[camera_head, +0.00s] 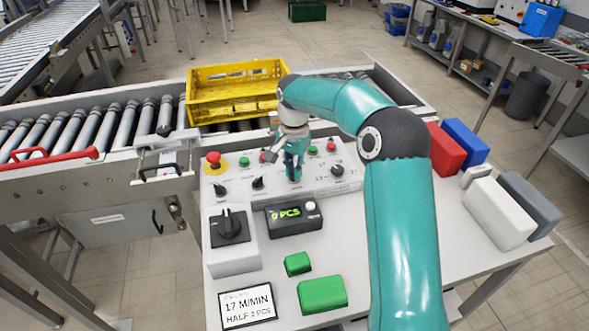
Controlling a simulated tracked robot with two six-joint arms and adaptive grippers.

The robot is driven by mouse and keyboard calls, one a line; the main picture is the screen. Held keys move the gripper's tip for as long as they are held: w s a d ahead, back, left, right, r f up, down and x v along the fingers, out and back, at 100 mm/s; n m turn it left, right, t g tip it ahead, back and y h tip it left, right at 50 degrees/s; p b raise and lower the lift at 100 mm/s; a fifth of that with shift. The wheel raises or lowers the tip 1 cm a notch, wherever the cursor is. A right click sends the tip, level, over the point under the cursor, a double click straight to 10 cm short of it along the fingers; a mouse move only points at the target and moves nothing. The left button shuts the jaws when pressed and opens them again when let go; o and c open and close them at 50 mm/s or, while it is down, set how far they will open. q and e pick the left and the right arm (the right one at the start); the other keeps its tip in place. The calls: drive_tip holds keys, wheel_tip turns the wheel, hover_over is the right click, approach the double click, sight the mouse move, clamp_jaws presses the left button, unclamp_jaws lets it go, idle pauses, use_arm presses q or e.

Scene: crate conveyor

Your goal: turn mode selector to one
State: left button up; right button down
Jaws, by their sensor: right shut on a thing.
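The grey control panel (232,186) stands on the table at the front edge of the conveyor. It carries black selector knobs, including one at the left (220,189), one beside it (258,183) and one at the right (337,170). My right gripper (294,176) points down at the panel between the middle and right knobs. It is shut on a selector knob, which it and its wrist hide, so the knob's position cannot be read. The panel's labels are too small to read. My left gripper is not in view.
A red emergency button (213,157) is left of the gripper. A rotary switch box (232,250), a counter display (294,218) and green blocks (321,294) lie in front. A yellow crate (235,78) is on the rollers behind. Coloured blocks (497,213) stand at right.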

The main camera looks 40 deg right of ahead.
drive_tip(key=shift+f, duration=0.1)
drive_tip(key=c, duration=1.2)
unclamp_jaws()
wheel_tip(320, 180, up, 12)
drive_tip(key=shift+f, duration=0.1)
